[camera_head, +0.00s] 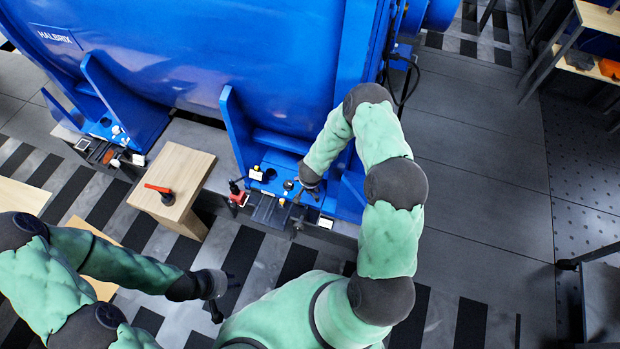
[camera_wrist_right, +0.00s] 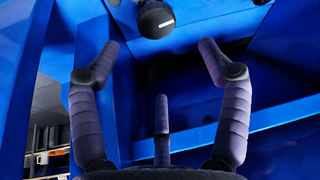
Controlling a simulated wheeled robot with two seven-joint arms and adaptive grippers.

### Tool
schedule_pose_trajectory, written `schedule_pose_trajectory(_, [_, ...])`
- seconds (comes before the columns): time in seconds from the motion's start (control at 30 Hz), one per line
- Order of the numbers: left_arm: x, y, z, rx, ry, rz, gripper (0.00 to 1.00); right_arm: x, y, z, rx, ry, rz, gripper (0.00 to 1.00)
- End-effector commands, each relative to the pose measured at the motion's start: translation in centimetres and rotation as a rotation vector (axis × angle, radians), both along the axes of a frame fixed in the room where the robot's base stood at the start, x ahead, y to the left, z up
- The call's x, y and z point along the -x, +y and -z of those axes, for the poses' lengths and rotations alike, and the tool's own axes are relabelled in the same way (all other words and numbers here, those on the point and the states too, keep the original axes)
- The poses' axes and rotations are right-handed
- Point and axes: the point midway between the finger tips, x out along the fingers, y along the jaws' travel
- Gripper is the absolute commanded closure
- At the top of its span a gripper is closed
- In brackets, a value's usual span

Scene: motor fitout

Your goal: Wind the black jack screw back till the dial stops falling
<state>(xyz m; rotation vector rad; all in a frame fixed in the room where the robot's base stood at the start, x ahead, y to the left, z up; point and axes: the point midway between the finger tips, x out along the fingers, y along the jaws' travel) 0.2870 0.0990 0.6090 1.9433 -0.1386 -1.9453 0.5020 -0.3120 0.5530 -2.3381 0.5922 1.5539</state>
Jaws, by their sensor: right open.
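In the right wrist view, a black round-ended part with a white mark (camera_wrist_right: 155,20) shows at the top edge, beyond my right fingers. It may be the jack screw's head. My right gripper (camera_wrist_right: 160,75) is open, with its fingers spread and nothing between them. In the head view, my right gripper (camera_head: 296,191) is at the near foot of the blue motor, among small fittings. A small round grey fitting (camera_head: 288,185) beside it may be the dial; its reading is too small to tell. My left gripper (camera_head: 222,297) hangs open and empty over the striped floor.
The blue motor (camera_head: 200,50) fills the back. A wooden stand (camera_head: 190,165) with a red-handled tool (camera_head: 158,189) is left of the near foot. A red fitting (camera_head: 239,198) sits by the foot. Another foot with fittings (camera_head: 110,150) is further left.

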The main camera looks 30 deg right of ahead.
Motion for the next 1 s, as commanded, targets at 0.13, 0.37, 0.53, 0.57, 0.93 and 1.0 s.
schedule_pose_trajectory(0.13, [0.0, 0.0, 0.0, 0.0, 0.0, 0.0, 0.75, 0.5, 0.3, -1.5, 0.0, -0.001, -0.001, 0.23])
schedule_pose_trajectory(0.37, [0.0, 0.0, 0.0, 0.0, 0.0, 0.0, 0.75, 0.8, 0.5, -2.3, 0.001, -0.001, -0.001, 0.23])
schedule_pose_trajectory(0.53, [0.0, 0.0, 0.0, 0.0, 0.0, 0.0, 0.75, 0.8, 0.5, -2.3, 0.0, 0.0, -0.001, 0.23])
schedule_pose_trajectory(0.57, [0.0, 0.0, 0.0, 0.0, 0.0, 0.0, 0.75, 0.8, 0.5, -2.3, 0.0, 0.0, -0.001, 0.23])
schedule_pose_trajectory(0.93, [0.0, 0.0, 0.0, 0.0, 0.0, 0.0, 0.75, 0.8, 0.5, -2.3, 0.0, 0.0, -0.001, 0.23])
schedule_pose_trajectory(1.0, [0.0, 0.0, 0.0, 0.0, 0.0, 0.0, 0.75, 0.8, 0.5, -2.3, 0.0, 0.0, -0.001, 0.23])
